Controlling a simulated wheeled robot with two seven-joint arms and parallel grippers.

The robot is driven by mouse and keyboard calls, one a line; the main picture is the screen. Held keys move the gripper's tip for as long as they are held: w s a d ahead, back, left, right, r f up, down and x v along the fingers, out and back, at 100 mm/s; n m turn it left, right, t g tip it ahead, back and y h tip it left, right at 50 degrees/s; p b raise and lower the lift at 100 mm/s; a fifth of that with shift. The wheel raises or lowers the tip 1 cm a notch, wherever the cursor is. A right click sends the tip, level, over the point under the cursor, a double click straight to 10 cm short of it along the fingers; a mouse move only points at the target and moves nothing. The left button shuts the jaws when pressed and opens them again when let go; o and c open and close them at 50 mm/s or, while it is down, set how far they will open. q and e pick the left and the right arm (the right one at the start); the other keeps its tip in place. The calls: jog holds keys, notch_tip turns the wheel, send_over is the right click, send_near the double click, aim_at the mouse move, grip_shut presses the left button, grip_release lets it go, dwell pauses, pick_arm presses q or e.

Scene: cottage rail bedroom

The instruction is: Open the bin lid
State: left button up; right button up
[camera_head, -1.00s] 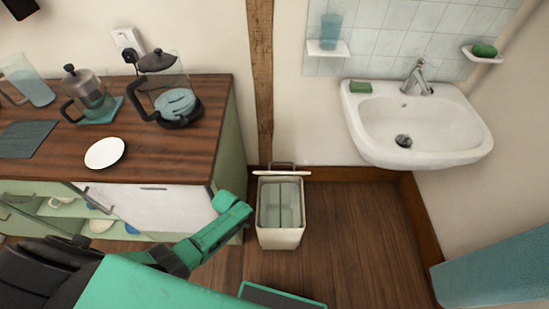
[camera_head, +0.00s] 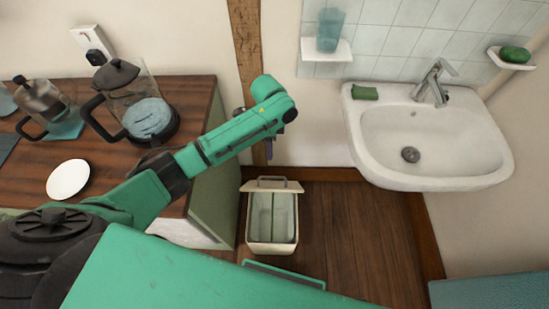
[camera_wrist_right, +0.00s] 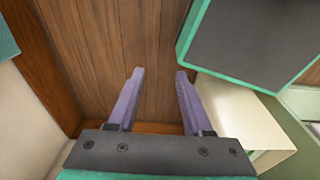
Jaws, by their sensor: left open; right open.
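The cream bin (camera_head: 272,247) stands on the wooden floor below the sink's left side. Its lid (camera_head: 272,185) is raised at the back edge, and the bin's pale inside shows. My left gripper (camera_head: 268,148) is above and behind the lid, near the wall post, apart from the lid. Its fingers are small and partly hidden by the wrist; it holds nothing visible. My right gripper (camera_wrist_right: 158,75) is open and empty over the floor in the right wrist view. A cream box side, likely the bin (camera_wrist_right: 242,118), shows to the right of its fingers there.
The wooden counter (camera_head: 196,100) with a coffee pot (camera_head: 135,103) and white plate (camera_head: 68,179) is left of the bin. The white sink (camera_head: 430,150) overhangs at the right. Floor (camera_head: 350,230) is free right of the bin.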

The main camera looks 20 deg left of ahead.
pick_arm(q)
send_over(270, 177)
notch_tip(270, 177, down, 6)
jog(key=shift+a+f, duration=0.1)
jog(key=shift+a, duration=0.05)
notch_tip(270, 177, down, 7)
jog(key=shift+w+f+b, duration=0.1)
jog(key=shift+w+b, duration=0.05)
jog(key=shift+b, duration=0.7)
jog(key=shift+f, duration=0.15)
jog(key=shift+c, duration=0.9)
grip_shut()
pick_arm(e)
jog(key=s, duration=0.1)
jog(key=s+f, duration=0.1)
jog(key=s, duration=0.1)
jog(key=shift+s+a+f, duration=0.15)
jog(key=shift+s+f, duration=0.15)
jog(key=shift+f, duration=0.1)
